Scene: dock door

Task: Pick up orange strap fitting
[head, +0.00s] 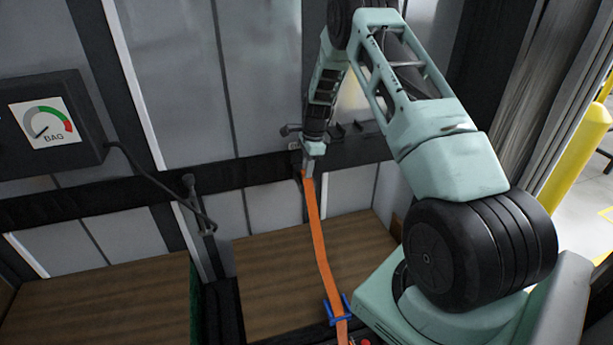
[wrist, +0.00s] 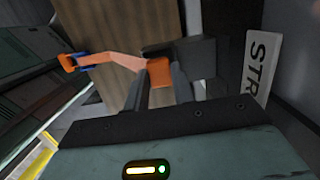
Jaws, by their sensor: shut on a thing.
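An orange strap (head: 317,235) runs down from my gripper (head: 308,168) to a blue buckle (head: 338,308) low in the head view. My gripper is at the dark rail on the wall, fingers down, shut on the orange strap fitting at the strap's upper end. In the wrist view, the orange strap fitting (wrist: 160,73) sits between the two dark fingers. The strap leads left from it to the blue buckle (wrist: 78,57). In the head view the fingers mostly hide the fitting, and I cannot tell whether it touches the rail.
A dark rail (head: 250,172) crosses the grey wall. A gauge box (head: 42,122) marked BAG hangs at the left, with a black cable (head: 160,185). Wood-brown boxes (head: 275,270) stand below. A yellow post (head: 578,155) is at the right. A white sign (wrist: 262,60) shows in the wrist view.

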